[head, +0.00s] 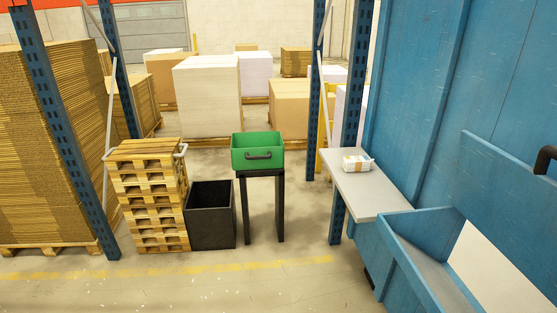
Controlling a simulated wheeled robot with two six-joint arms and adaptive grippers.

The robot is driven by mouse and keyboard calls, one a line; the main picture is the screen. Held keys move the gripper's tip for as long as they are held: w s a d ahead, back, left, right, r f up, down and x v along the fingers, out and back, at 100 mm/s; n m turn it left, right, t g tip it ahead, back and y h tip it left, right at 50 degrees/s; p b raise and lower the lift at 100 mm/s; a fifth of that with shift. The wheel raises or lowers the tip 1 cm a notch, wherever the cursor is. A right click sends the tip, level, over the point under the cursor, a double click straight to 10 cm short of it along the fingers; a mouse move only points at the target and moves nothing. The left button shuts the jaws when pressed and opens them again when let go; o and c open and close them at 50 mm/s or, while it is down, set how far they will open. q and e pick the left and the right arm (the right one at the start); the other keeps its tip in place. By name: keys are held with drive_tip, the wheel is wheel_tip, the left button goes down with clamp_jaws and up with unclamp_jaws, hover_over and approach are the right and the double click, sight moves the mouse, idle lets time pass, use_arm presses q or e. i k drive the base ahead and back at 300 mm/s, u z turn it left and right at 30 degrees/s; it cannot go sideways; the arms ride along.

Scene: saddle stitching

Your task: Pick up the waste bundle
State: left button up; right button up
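A small white bundle with an orange-brown band (357,163), which looks like the waste bundle, lies on a grey shelf (372,198) at the right of the head view. The shelf juts out beside a large blue machine. Neither of my grippers shows in this view, and nothing is seen touching the bundle.
A green bin (257,160) sits on a dark stand left of the shelf. A black open box (210,218) and stacked pallets (152,205) stand farther left. The blue machine (430,80) with its open chute fills the right. The floor in front is clear.

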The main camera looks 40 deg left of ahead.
sight(350, 164)
drive_tip(key=u, duration=1.75)
drive_tip(key=i, duration=3.35)
drive_tip(key=z, duration=3.1)
